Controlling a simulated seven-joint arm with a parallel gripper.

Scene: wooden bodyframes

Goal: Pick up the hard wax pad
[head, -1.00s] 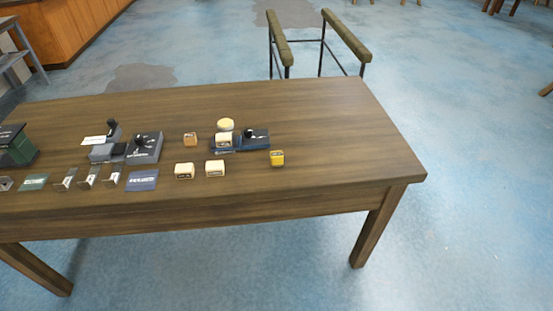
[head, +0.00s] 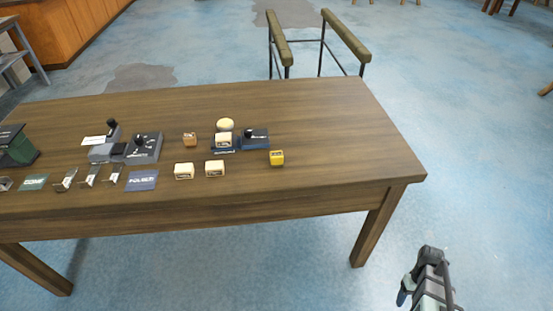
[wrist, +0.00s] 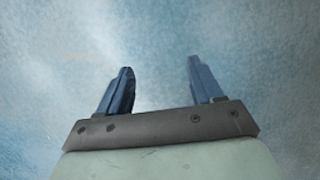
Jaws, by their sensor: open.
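Several small wax-like blocks sit on the wooden table in the head view; their labels are too small to tell which is the hard wax pad. They are a yellow block (head: 277,158), two cream blocks (head: 184,171) (head: 215,168) near the front edge, an orange-tan block (head: 190,139), a cream block (head: 223,140) on a dark base, and a round pale-yellow piece (head: 225,125) behind it. My gripper (wrist: 160,75) is open and empty in the wrist view, with only blue floor beyond its fingers. In the head view my arm shows at the lower right, off the table and far from the blocks.
The table (head: 330,130) has a clear right end. A dark blue block with a black knob (head: 255,138) touches the crowded middle. Grey knobbed devices (head: 143,148), small metal holders (head: 90,177), a blue card (head: 142,180) and a green box (head: 15,146) fill the left.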

